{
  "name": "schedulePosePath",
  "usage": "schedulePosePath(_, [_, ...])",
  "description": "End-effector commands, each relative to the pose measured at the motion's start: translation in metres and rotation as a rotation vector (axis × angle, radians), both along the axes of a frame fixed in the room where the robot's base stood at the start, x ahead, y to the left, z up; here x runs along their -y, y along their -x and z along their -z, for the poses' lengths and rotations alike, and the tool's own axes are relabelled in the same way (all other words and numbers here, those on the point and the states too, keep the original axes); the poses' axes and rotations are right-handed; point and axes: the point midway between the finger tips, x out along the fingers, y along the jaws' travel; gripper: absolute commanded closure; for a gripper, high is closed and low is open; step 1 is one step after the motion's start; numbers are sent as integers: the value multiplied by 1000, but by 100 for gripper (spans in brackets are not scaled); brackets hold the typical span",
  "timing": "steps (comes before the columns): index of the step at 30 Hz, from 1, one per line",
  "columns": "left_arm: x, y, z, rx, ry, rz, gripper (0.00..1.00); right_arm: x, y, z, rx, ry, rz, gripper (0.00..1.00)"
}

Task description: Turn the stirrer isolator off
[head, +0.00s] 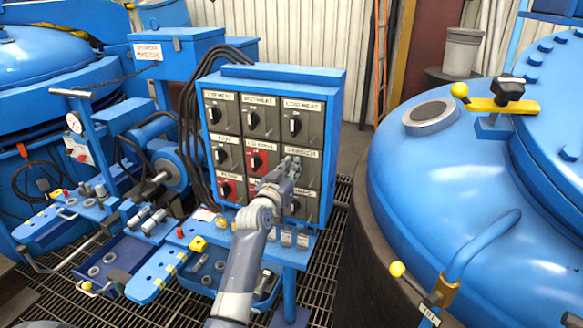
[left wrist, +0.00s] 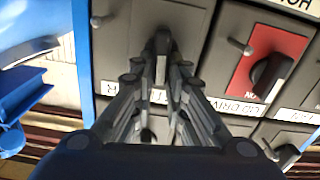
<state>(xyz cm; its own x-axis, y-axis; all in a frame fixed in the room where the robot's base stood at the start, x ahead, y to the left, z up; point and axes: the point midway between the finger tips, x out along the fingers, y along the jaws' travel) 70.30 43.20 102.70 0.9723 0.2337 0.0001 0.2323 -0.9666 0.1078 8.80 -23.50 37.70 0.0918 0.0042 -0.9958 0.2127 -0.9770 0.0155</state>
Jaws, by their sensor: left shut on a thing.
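The stirrer isolator is the right-hand switch of the middle row on a blue switch cabinet (head: 274,72). Its grey plate (head: 312,176) shows around my gripper, and its knob is hidden in the head view. My left gripper (head: 290,166) reaches up to it from below. In the left wrist view, which is upside down, the dark isolator knob (left wrist: 161,42) lies between the fingertips of my left gripper (left wrist: 160,62). The fingers are shut on it. A white mark runs lengthwise along the visible part of the knob. My right gripper is not in view.
The red lid drive switch (head: 258,160) sits just left of the stirrer isolator; it also shows in the left wrist view (left wrist: 270,66). A blue bench (head: 160,275) with tags and padlocks stands below. A large blue furnace vessel (head: 440,215) fills the right side.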

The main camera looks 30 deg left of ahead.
Motion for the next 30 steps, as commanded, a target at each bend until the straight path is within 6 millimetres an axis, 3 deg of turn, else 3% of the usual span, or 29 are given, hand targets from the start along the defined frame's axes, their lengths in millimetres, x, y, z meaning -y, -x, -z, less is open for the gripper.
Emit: schedulePosePath(30, [-16,4,10,217,909,-1,100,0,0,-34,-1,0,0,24])
